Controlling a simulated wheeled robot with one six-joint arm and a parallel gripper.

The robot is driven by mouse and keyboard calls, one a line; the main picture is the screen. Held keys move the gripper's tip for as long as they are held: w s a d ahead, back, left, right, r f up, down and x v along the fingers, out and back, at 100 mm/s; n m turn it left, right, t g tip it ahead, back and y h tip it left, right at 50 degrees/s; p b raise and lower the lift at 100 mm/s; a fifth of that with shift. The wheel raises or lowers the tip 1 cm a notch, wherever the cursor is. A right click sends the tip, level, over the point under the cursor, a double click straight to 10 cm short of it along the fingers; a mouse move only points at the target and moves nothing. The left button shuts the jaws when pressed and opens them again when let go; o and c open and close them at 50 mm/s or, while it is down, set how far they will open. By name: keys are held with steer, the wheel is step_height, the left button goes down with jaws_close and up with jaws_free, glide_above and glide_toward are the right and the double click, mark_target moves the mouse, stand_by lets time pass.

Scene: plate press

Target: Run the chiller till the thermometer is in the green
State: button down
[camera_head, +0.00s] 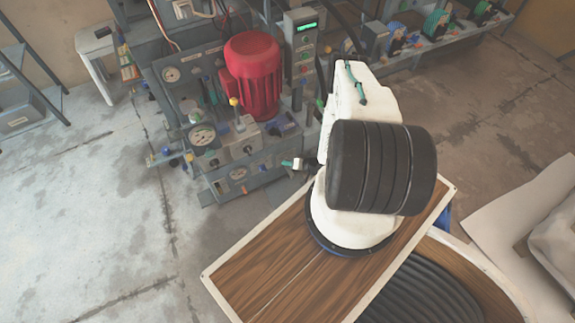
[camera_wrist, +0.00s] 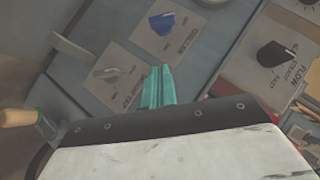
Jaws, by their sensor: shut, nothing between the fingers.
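My gripper (camera_head: 289,163) is shut and empty at the front right of the machine's lower panel. In the wrist view its teal fingers (camera_wrist: 158,88) are together and point towards a plate with a blue knob (camera_wrist: 161,22). The fingertips look apart from both knobs. A large round gauge (camera_head: 202,135) is on the machine's front, with smaller gauges at the upper left (camera_head: 171,74) and below (camera_head: 238,173). I cannot tell which is the thermometer; needles and colour zones are too small to read.
A red motor (camera_head: 253,70) stands on the machine, beside a box with a lit green display (camera_head: 306,27). A black knob on a plate reading FLOW (camera_wrist: 276,56) is at right in the wrist view. An orange handle (camera_wrist: 16,117) is at left.

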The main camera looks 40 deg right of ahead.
mark_target(265, 167)
steer(key=x, duration=0.3)
steer(key=a+x, duration=0.1)
steer(key=x, duration=0.2)
steer(key=s+f+x, duration=0.1)
steer(key=x, duration=0.2)
steer(key=shift+s+a, duration=0.15)
steer(key=shift+a, duration=0.05)
steer(key=shift+a+f, duration=0.35)
